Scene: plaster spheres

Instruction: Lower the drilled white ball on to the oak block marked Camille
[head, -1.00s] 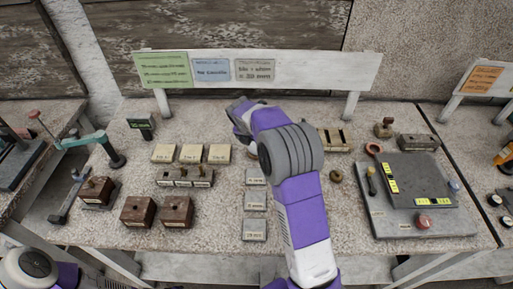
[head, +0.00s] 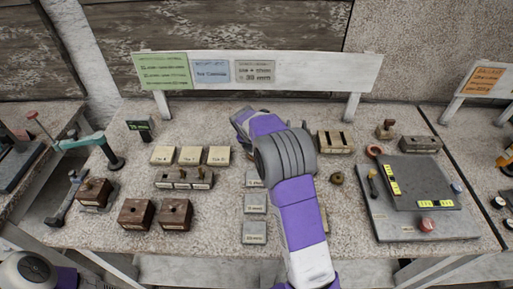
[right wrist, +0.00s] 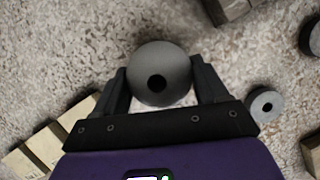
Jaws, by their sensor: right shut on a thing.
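My right gripper (right wrist: 161,84) is shut on the drilled ball (right wrist: 160,62), one finger on each side of it. The ball looks grey in the shade, and its dark round hole faces the wrist camera. In the head view my right arm hides the ball and the fingertips. Three pale wooden blocks stand in a row, the left one (head: 163,154), the middle one (head: 191,154) and the right one (head: 218,155). Their labels are too small to read, so I cannot tell which says Camille. Pale blocks (right wrist: 30,150) also show lower left in the right wrist view. My left gripper is out of view.
Dark brown blocks (head: 135,213) stand at the front left. Grey plates (head: 255,204) lie beside my right arm. A round holed piece (right wrist: 266,104) lies right of the gripper. A slotted block (head: 335,142) and a grey board (head: 425,185) are farther right. A sign board (head: 320,72) stands behind.

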